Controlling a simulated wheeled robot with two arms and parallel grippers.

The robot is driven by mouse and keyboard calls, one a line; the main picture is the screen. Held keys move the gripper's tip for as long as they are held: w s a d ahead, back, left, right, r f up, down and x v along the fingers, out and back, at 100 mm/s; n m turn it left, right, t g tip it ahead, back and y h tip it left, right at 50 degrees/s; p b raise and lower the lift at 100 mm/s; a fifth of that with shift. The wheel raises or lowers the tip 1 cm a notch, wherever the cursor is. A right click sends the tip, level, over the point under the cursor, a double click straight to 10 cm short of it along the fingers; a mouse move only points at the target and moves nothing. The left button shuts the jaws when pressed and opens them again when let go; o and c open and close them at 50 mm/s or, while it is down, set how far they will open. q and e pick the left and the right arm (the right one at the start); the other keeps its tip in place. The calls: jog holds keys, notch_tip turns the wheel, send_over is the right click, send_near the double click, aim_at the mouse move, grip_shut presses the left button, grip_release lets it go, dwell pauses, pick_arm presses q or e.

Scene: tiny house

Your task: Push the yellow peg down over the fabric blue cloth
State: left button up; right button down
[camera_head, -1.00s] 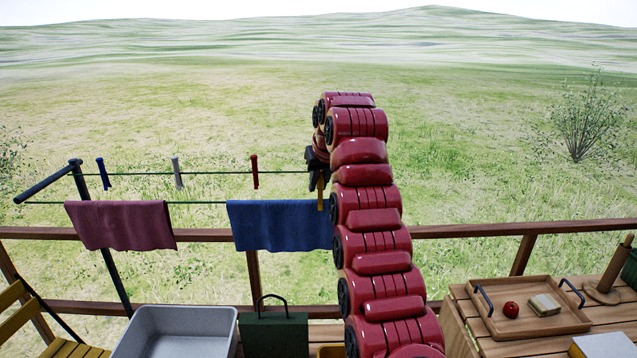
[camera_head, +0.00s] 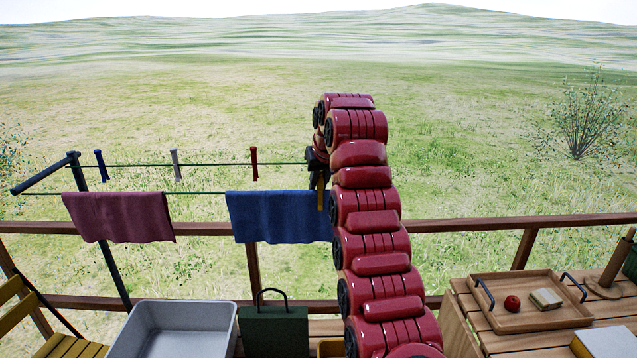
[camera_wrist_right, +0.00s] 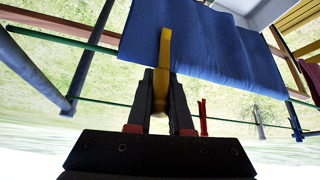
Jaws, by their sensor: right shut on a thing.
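The blue cloth (camera_head: 275,216) hangs over the near clothesline, its right end partly hidden behind my right arm. My right gripper (camera_wrist_right: 161,95) is shut on the yellow peg (camera_wrist_right: 165,52), which points out from between the fingertips. In the head view the yellow peg (camera_head: 320,193) is upright at the right part of the blue cloth, its lower part level with the cloth's top edge. In the right wrist view the peg overlaps the blue cloth (camera_wrist_right: 205,45) near its edge. I cannot tell how far it straddles the fabric. My left gripper is not in view.
A purple cloth (camera_head: 120,217) hangs on the same line to the left. Blue (camera_head: 101,165), grey (camera_head: 175,165) and red (camera_head: 254,164) pegs sit on the far line. A grey basin (camera_head: 172,330) and a green box (camera_head: 274,330) are below. A wooden tray (camera_head: 510,321) lies at right.

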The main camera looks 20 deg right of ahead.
jog(key=c, duration=0.7)
grip_release()
jog(key=shift+c, duration=0.2)
